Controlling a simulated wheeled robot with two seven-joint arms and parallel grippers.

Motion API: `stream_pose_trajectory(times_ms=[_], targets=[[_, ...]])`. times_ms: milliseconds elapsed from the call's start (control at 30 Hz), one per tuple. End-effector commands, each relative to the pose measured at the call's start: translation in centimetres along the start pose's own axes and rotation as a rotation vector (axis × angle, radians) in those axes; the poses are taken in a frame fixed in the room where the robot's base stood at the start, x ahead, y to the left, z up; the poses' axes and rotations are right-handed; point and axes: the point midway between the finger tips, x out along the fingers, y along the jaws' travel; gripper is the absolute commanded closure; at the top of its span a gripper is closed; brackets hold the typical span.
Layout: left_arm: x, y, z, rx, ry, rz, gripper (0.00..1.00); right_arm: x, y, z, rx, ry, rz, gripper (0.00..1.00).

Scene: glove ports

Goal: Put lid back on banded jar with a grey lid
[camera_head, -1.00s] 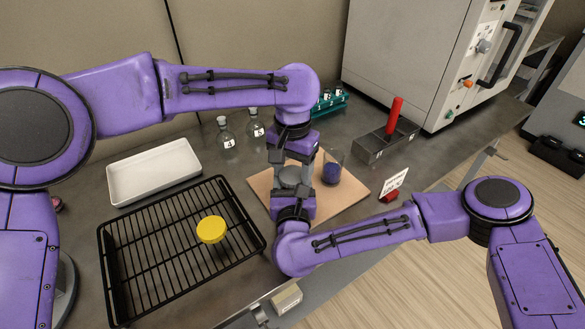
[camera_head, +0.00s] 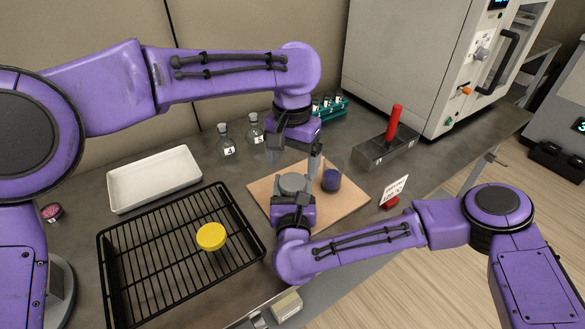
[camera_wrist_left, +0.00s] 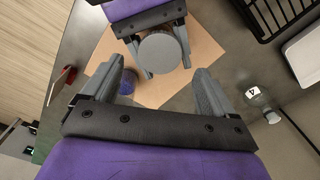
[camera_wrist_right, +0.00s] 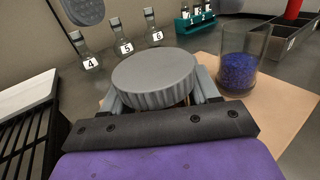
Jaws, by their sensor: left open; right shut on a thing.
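The round grey lid (camera_head: 293,183) with a ribbed edge sits level at my right gripper, over the tan board (camera_head: 345,203). In the right wrist view the lid (camera_wrist_right: 155,78) lies between and above the fingers. My right gripper (camera_head: 293,203) is shut on the jar; the lid and fingers hide nearly all of it, so its band and how the lid seats cannot be told. My left gripper (camera_head: 305,158) is open and empty above the lid, apart from it. In the left wrist view the lid (camera_wrist_left: 160,53) shows from above, beyond the open fingertips (camera_wrist_left: 160,68).
A glass beaker of blue-purple grains (camera_head: 332,180) stands close right of the grippers. A yellow-lidded thing (camera_head: 211,236) is on the black rack (camera_head: 150,250). A white tray (camera_head: 155,180), numbered flasks (camera_head: 226,142), a metal bin (camera_head: 385,152) and a sign card (camera_head: 394,189) stand around.

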Motion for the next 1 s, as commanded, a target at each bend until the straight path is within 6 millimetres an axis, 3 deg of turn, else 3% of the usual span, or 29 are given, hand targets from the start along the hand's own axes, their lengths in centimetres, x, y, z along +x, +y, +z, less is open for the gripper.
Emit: stream_pose_trajectory(times_ms=[167,233,400,533,833,1000], targets=[[0.0,0.0,0.0,0.0,-0.001,0.0,0.12,0.0,0.0,0.0,0.0,-0.001,0.0,1.0],[-0.1,0.0,0.0,-0.012,-0.001,-0.002,0.17,0.0,0.0,0.1,0.0,-0.001,0.0,1.0],[-2.7,-0.1,0.0,-0.216,-0.001,-0.007,0.17,0.0,0.0,0.0,0.0,-0.001,0.0,1.0],[-3.5,0.0,0.0,-0.286,-0.001,-0.001,0.17,0.0,0.0,0.0,0.0,-0.001,0.0,1.0],[-3.0,0.0,0.1,-0.283,-0.004,0.0,0.17,0.0,0.0,0.0,0.0,-0.001,0.0,1.0],[-0.6,0.0,0.1,-0.281,-0.006,0.001,0.17,0.0,0.0,0.0,0.0,-0.001,0.0,1.0]])
